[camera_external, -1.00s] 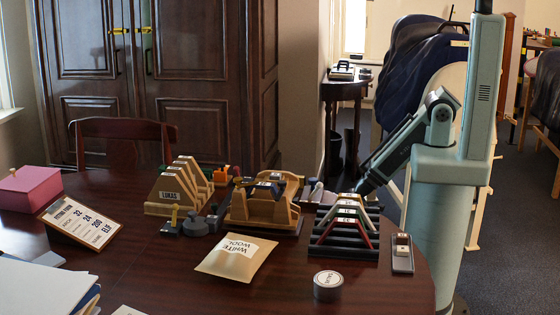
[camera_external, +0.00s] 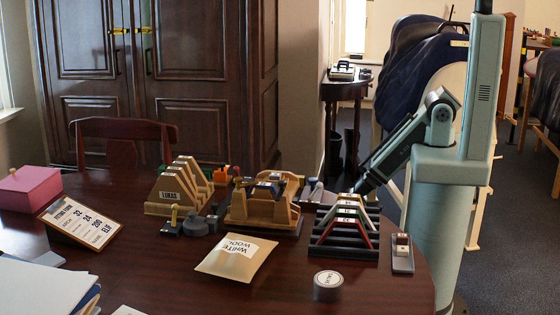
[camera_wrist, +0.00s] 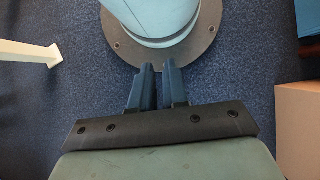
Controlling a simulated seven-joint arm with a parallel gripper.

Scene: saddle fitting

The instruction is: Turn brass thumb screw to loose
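A small brass-coloured upright piece (camera_external: 174,214) stands on a dark block at the front left of the fittings in the external view. Another small yellowish piece (camera_external: 241,181) shows at the top left of the wooden saddle fixture (camera_external: 262,212). Both are too small to tell which is the thumb screw or how it is turned. My gripper (camera_wrist: 158,68) shows in the wrist view with a narrow gap between its two blue fingers and nothing between them. It points at the floor and my base, away from the fittings. In the external view its fingers are hidden.
A stepped rack (camera_external: 342,251) with coloured bars stands right of the fixture. A wooden stand (camera_external: 165,208) marked LUKAS is at its left. A wool packet (camera_external: 233,258), a round tin (camera_external: 328,287) and a form board (camera_external: 82,223) lie on the dark table (camera_external: 180,290). The table's front middle is clear.

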